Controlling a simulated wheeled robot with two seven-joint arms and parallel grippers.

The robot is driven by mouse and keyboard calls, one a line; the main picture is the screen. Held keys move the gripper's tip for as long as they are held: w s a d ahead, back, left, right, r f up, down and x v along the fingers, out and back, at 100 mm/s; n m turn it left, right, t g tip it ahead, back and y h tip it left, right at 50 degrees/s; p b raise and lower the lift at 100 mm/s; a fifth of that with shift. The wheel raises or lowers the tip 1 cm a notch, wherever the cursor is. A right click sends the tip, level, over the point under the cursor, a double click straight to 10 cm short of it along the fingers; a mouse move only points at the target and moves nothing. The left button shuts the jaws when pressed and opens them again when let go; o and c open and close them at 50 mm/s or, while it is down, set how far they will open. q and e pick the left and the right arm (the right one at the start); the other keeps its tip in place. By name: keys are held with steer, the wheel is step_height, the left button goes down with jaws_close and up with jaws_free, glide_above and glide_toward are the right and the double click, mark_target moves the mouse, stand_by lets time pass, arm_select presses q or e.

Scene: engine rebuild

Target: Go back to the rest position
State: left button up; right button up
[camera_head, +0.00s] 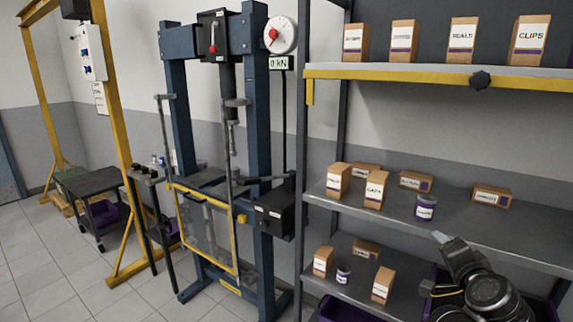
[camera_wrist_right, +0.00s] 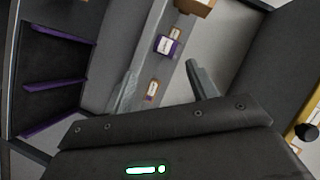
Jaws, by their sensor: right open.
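My right gripper (camera_wrist_right: 160,84) is open in the right wrist view, with its two fingers apart and nothing between them touching either one. Beyond the fingers lie a shelf strip and small labelled boxes. In the head view my right arm (camera_head: 484,285) comes in at the lower right, in front of the lower shelves; whether it touches them I cannot tell. My left gripper is in neither view.
A shelf rack (camera_head: 470,222) on the right holds several cartons and a purple-labelled can (camera_head: 425,207). A blue press (camera_head: 262,150) with a yellow-framed guard stands in the middle. A dark cart (camera_head: 95,181) and yellow gantry (camera_head: 117,130) stand left. Tiled floor (camera_head: 45,265) is clear at front left.

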steer(key=s+a+f+n+g+y, duration=0.1)
steer(key=s+a+f+n+g, duration=0.2)
steer(key=s+f+n, duration=0.55)
steer(key=s+a+f+n+g+y, duration=0.1)
steer(key=s+a+f+g, duration=0.4)
steer(key=f, duration=0.8)
steer(key=s+a+f+n+g, duration=0.25)
steer(key=s+f, duration=0.25)
steer(key=s, duration=0.5)
steer(key=s+a+f+n+g, duration=0.1)
steer(key=s+f+n, duration=0.4)
steer(key=s, duration=0.5)
step_height(320, 180, down, 25)
steer(key=m+g, duration=0.1)
steer(key=s+d+f+g, duration=0.1)
steer(key=s+d+f, duration=0.2)
steer(key=s+f, duration=1.4)
steer(key=shift+s+f+y, duration=0.15)
steer(key=shift+f+y, duration=0.1)
steer(key=shift+y, duration=0.05)
steer(key=shift+g, duration=0.25)
